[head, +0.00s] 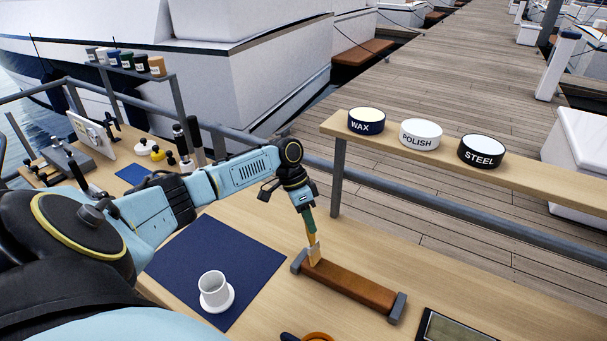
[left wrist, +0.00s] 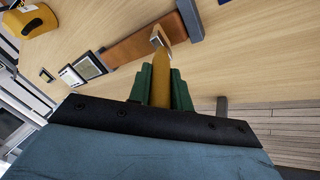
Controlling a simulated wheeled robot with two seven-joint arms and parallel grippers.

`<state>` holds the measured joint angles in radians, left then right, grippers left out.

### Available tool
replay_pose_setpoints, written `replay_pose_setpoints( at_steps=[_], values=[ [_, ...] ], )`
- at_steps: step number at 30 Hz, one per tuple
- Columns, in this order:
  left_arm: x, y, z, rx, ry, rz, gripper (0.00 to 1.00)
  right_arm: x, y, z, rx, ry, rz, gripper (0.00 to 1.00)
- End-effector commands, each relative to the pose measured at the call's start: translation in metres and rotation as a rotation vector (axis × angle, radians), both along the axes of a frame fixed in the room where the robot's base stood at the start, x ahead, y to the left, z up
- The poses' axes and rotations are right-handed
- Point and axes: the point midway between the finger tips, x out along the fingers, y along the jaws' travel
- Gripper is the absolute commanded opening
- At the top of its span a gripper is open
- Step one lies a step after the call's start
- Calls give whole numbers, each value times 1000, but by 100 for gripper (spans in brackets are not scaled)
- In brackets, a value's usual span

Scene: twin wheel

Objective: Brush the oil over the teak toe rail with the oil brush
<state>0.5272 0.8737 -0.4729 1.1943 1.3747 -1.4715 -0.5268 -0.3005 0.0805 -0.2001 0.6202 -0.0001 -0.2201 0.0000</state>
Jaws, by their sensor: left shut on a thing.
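The teak toe rail (head: 350,285) is a reddish-brown bar between two grey end blocks on the wooden table. It also shows in the left wrist view (left wrist: 138,45). My left gripper (head: 306,217) is shut on the oil brush (head: 313,240), by its yellow-brown handle. The brush points down, and its pale head is at the rail's left end, seemingly touching it. The brush (left wrist: 161,75) shows between the green fingers (left wrist: 160,88) in the left wrist view. My right gripper is not in view.
A white cup on a saucer (head: 217,300) stands on a dark blue mat (head: 190,262). An orange round thing (head: 318,337) and a dark-framed panel (head: 455,328) are at the front edge. Tins of wax (head: 366,122), polish (head: 420,135) and steel (head: 481,152) stand on a raised shelf behind the rail.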

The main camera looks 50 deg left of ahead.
Motion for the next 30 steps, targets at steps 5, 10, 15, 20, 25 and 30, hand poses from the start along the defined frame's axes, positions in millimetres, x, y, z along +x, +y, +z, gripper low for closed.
replay_pose_setpoints(
  at_steps=[5,10,15,20,25,30],
  values=[
    [-2,16,2,0,0,3,0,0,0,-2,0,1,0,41],
    [-2,14,29,0,-1,1,0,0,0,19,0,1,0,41],
    [-2,14,44,0,-1,1,0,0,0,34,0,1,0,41],
    [-2,14,58,0,0,0,0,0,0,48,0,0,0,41],
    [-2,13,73,0,0,-1,0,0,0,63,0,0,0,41],
    [-1,13,81,1,0,-1,0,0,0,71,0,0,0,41]
  ],
)
